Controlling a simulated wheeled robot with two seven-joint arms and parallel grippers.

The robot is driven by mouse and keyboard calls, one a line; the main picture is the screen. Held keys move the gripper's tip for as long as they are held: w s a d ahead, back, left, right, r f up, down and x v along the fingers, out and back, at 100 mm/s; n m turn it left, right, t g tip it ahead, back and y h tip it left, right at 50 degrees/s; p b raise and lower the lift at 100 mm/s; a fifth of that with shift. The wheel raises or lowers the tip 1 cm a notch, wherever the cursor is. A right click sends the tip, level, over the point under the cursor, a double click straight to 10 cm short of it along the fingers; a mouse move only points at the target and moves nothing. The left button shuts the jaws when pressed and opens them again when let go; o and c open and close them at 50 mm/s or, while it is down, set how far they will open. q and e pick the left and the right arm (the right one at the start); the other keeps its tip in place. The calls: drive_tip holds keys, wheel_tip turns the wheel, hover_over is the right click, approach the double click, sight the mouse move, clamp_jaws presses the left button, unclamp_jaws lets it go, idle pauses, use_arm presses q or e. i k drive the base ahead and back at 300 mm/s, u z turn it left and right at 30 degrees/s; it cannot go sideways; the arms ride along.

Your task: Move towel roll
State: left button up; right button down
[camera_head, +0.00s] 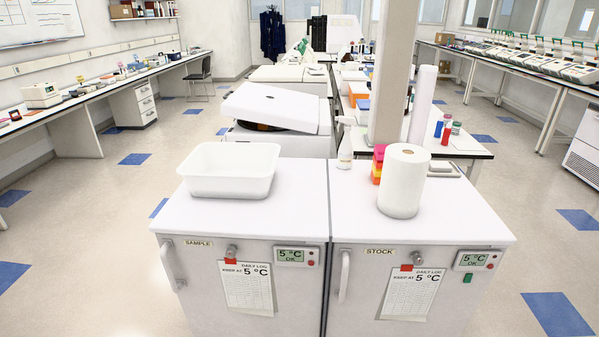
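A white towel roll (402,182) stands upright on top of the right-hand fridge, labelled STOCK (455,228). It is near the middle of that top, and its round upper end with the core hole shows. Neither of my grippers is in the head view, so I cannot see where they are or whether they hold anything.
The SAMPLE fridge (240,226) stands beside it, with a white open tub (231,171) on top. A spray bottle (345,145) and stacked coloured boxes (378,163) are behind the roll. A pillar (391,75) rises behind. The front of both fridge tops is clear.

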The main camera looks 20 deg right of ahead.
sight(406, 167)
drive_tip(key=i, duration=1.35)
drive_tip(key=z, duration=0.55)
